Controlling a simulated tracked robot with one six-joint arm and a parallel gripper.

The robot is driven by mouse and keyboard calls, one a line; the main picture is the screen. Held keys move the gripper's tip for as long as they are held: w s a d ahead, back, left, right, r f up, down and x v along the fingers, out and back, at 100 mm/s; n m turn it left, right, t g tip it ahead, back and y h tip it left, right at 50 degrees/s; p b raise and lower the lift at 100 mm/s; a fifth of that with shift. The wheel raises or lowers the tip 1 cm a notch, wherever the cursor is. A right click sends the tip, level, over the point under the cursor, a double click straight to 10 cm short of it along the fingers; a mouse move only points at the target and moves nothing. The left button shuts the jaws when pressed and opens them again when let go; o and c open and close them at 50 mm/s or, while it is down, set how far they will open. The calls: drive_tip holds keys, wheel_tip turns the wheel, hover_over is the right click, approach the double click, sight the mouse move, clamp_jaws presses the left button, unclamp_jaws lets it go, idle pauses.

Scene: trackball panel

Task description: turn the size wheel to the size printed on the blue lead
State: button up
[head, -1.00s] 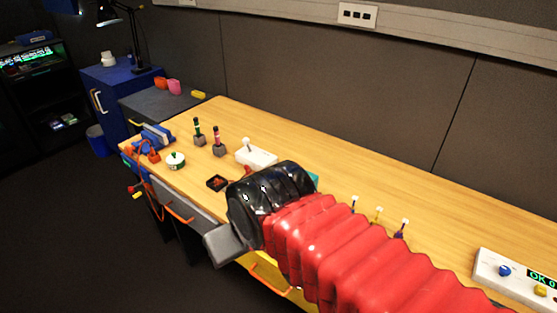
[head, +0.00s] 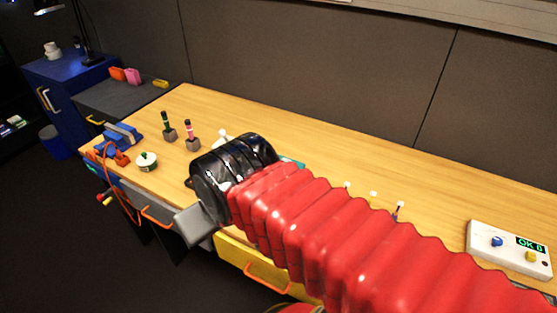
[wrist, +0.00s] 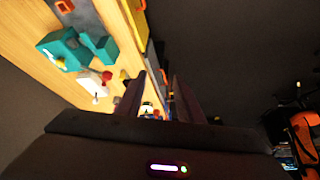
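A white panel (head: 510,249) with a green-lit display reading "OK 8", a blue knob (head: 497,242) and a yellow knob (head: 531,257) lies at the right in the head view. I cannot tell which part is the size wheel.
The wooden bench (head: 320,150) is bare along its back. A teal block (wrist: 62,48) shows in the wrist view.

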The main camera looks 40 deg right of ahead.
drive_tip(key=shift+o, duration=0.9)
drive_tip(key=shift+w+d+r, duration=0.15)
drive_tip(key=shift+w+d, duration=0.15)
drive_tip(key=shift+w, duration=0.05)
drive_tip(key=w+d+f+m+h, duration=0.1)
drive_tip(key=w+d, duration=0.4)
drive_tip(key=d, duration=0.9)
drive_tip(key=w+d+m+g, duration=0.1)
drive_tip(key=w+d+m, duration=0.3)
drive_tip(key=d, duration=1.1)
drive_tip(key=shift+w+f+g+h, duration=0.3)
drive_tip(key=shift+w+f+h, duration=0.1)
drive_tip(key=shift+w, duration=0.45)
drive_tip(key=x, duration=1.3)
drive_tip(key=shift+w+d+f, duration=0.2)
drive_tip(key=shift+f, duration=0.05)
drive_tip(key=shift+c, duration=0.7)
